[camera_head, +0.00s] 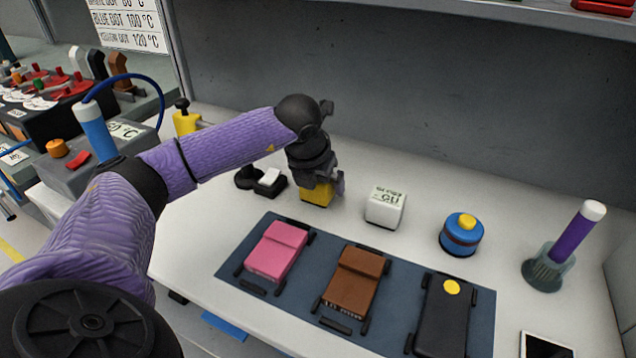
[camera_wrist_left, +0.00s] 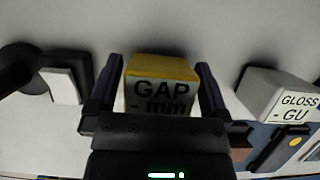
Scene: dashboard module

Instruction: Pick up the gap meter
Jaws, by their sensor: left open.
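The gap meter (camera_head: 316,194) is a small yellow-topped block on the white table, below my left gripper in the head view. In the left wrist view the gap meter (camera_wrist_left: 160,88) shows a white face reading "GAP - mm" and stands between the two fingers. My left gripper (camera_wrist_left: 158,90) is open, with one finger on each side of the block. Whether the fingers touch it I cannot tell. In the head view my left gripper (camera_head: 325,184) points down and hides part of the block. My right gripper is in neither view.
A white gloss meter (camera_head: 385,206) stands close to the right and a black item with a white block (camera_head: 268,178) to the left. A dark mat (camera_head: 232,272) holds pink, brown and black devices in front. A blue round item (camera_head: 461,236) stands farther right.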

